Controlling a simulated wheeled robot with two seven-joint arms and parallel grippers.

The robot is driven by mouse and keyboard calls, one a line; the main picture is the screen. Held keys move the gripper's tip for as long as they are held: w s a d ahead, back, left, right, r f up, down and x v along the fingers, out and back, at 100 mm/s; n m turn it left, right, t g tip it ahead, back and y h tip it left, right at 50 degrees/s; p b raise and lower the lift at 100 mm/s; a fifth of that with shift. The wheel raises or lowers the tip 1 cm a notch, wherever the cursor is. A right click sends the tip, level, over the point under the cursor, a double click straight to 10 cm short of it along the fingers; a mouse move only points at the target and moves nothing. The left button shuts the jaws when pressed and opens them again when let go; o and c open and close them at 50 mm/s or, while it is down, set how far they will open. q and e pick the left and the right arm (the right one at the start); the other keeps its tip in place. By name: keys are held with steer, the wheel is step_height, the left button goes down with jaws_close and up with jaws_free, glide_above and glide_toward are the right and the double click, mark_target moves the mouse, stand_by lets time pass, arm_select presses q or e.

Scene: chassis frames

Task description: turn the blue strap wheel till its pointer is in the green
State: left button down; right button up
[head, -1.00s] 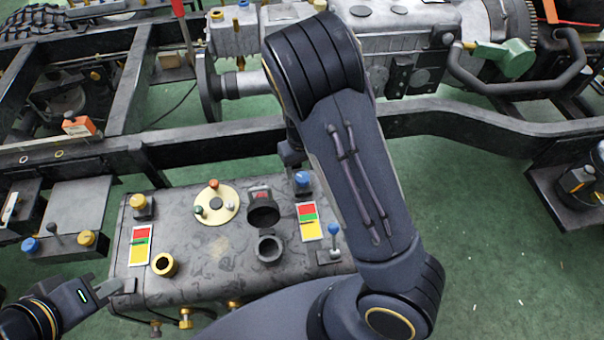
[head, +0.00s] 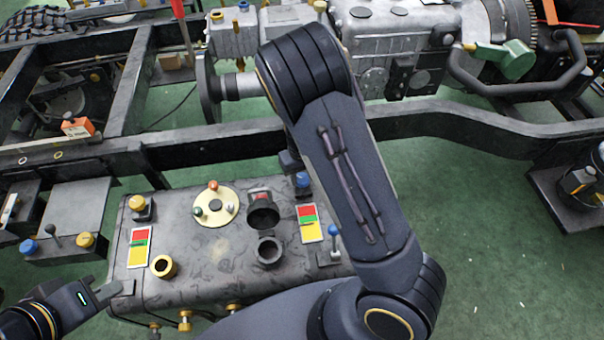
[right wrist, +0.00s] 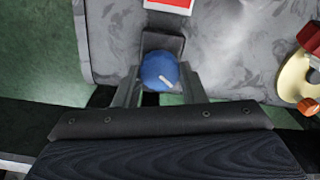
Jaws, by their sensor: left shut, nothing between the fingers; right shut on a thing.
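The blue strap wheel (head: 302,180) stands at the far right corner of the grey tank (head: 225,262), partly behind my right arm in the head view. In the right wrist view the blue wheel (right wrist: 158,72), with a pale mark on its top, sits between the fingers of my right gripper (right wrist: 158,88), which is shut on it. A red, green and yellow card (head: 310,222) lies next to the wheel. Its thin dark pointer shows near the green band, too small to place exactly. My left gripper (head: 127,288) is shut and empty at the tank's left end.
A second coloured card (head: 139,247), a yellow knob (head: 140,205), a brass ring (head: 163,266), a cream disc (head: 215,206) and black necks (head: 263,212) are on the tank. A blue-topped lever (head: 333,230) is at its right. A chassis rail (head: 210,143) runs behind.

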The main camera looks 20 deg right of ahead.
mark_target(302, 177)
steer(key=m+p, duration=0.1)
steer(key=m, duration=0.1)
steer(key=shift+r+m, duration=0.1)
steer(key=shift+m, duration=0.3)
steer(key=shift+m+p, duration=1)
steer(key=shift+m, duration=1)
steer(key=o, duration=1)
steer(key=shift+r+p, duration=0.5)
steer(key=shift+r, duration=3.3)
